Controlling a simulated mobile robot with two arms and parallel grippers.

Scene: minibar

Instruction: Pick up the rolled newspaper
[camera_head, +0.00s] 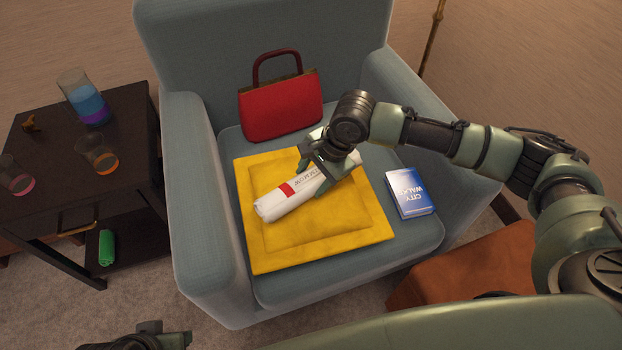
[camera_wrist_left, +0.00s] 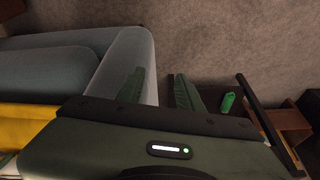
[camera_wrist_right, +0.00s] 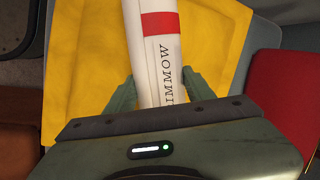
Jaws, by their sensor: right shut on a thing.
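The rolled newspaper (camera_head: 292,196) is a white roll with a red band and dark lettering. It lies over the yellow cushion (camera_head: 280,247) on the armchair seat. My right gripper (camera_head: 327,178) is shut on the newspaper near its far right end, with a finger on each side. The right wrist view shows the newspaper (camera_wrist_right: 155,50) running out from between the fingers of my right gripper (camera_wrist_right: 160,88). I cannot tell whether it is lifted off the cushion. My left gripper (camera_wrist_left: 158,90) is open and empty, beside the armchair's arm in the left wrist view.
A red handbag (camera_head: 282,106) leans on the backrest of the armchair (camera_head: 206,222). A blue book (camera_head: 411,194) lies right of the cushion. A dark side table (camera_head: 45,142) at left holds glasses and a pitcher (camera_head: 85,98). A green roll (camera_head: 106,247) lies on its lower shelf.

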